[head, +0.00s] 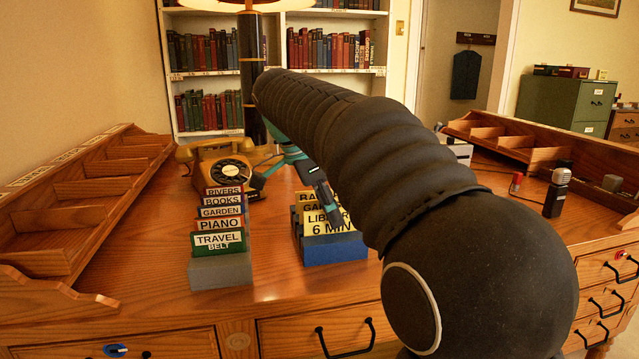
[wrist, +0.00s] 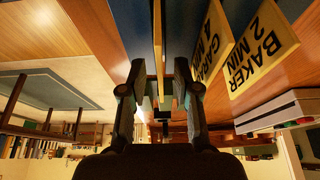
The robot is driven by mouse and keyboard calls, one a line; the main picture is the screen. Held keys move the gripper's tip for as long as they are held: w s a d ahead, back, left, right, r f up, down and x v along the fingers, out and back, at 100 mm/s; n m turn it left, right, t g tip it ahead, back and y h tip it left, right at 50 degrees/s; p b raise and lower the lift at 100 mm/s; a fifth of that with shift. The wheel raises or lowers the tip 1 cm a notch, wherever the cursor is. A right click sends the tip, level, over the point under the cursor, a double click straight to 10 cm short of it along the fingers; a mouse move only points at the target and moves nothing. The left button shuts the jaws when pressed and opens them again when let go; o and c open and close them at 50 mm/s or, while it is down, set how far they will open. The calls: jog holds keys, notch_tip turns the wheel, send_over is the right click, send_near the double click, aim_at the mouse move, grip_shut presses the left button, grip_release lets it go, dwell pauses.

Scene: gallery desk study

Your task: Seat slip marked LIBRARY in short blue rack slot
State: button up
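The short blue rack (head: 335,249) stands on the desk. A yellow slip reading LIBRARY, 6 MIN (head: 331,223) stands upright at its front; the lower edge meets the rack, and I cannot tell how deep it sits. My gripper (head: 326,198) is at the slip's top, partly hidden by my arm. In the wrist view my gripper (wrist: 160,68) has its fingers apart. A thin yellow edge (wrist: 158,40) shows between them, with gaps on both sides. Yellow slips reading GARAGE, 4 MIN (wrist: 208,52) and BAKER, 2 MIN (wrist: 262,48) stand beside it.
A grey rack (head: 220,270) with several coloured slips, the front one TRAVEL BELT (head: 219,242), stands to the left. A yellow telephone (head: 215,160) is behind it. Wooden trays line both sides (head: 80,205). A microphone (head: 557,190) stands at the right. Desk between the racks is clear.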

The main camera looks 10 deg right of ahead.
jog(key=p+v, duration=0.2)
jog(key=v, duration=0.9)
jog(key=shift+r, duration=0.2)
jog(key=shift+s, duration=0.1)
jog(key=s+d+f+n+t+y, duration=0.2)
jog(key=s+f+n, duration=0.7)
jog(key=s+f, duration=0.2)
jog(key=s+d+f+n+t+y, duration=0.2)
jog(key=s+f+n+t, duration=0.1)
jog(key=s+f+n, duration=0.6)
notch_tip(320, 180, down, 5)
jog(key=s, duration=0.2)
jog(key=shift+s+d+r+t+y, duration=0.25)
jog(key=shift+s+d+t+y, duration=0.05)
jog(key=shift+s, duration=0.1)
jog(key=shift+d, duration=0.15)
